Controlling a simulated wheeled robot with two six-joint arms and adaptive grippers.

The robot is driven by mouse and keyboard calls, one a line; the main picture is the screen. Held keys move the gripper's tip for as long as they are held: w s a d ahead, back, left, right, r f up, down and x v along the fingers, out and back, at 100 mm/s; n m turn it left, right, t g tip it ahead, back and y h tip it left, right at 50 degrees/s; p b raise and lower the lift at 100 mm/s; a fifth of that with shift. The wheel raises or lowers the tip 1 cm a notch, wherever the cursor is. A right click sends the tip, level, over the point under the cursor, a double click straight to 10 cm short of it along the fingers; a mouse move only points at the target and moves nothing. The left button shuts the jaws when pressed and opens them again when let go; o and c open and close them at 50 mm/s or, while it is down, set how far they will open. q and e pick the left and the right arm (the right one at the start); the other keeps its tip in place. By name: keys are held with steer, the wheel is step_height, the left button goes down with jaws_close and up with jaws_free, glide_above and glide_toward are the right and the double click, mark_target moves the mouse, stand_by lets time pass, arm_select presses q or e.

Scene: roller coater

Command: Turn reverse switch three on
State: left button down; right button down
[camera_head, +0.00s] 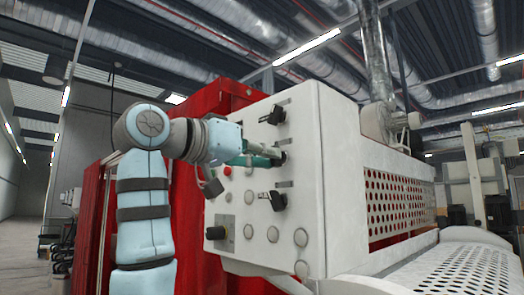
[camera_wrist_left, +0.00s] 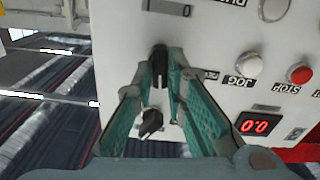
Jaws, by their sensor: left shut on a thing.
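A white control panel (camera_head: 235,205) carries a column of three black rotary switches. My left gripper (camera_head: 278,159) reaches in from the left, and its teal fingers are shut on the middle switch. In the left wrist view my left gripper (camera_wrist_left: 160,75) has this middle switch (camera_wrist_left: 159,54) between its fingertips, its handle about upright in that picture. The upper switch (camera_head: 276,114) shows tilted in the left wrist view (camera_wrist_left: 150,122). The lower switch (camera_head: 277,199) is free. I cannot read which switch is number three. My right gripper is not in view.
A red button (camera_head: 227,171), several pale round buttons and a black knob (camera_head: 217,233) sit lower on the panel. The left wrist view shows a red digital display (camera_wrist_left: 255,124) reading zero and a red stop button (camera_wrist_left: 299,73). A perforated guard (camera_head: 400,205) extends to the right.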

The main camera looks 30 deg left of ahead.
arm_select(q)
steer(key=shift+r+m+p, duration=0.1)
steer(key=shift+m+p, duration=0.75)
steer(key=shift+m, duration=2.95)
steer(key=c, duration=1.6)
jaws_free()
steer(key=shift+w, duration=0.35)
steer(key=v, duration=1.2)
steer(key=shift+w+d, duration=0.1)
steer(key=shift+f, duration=0.2)
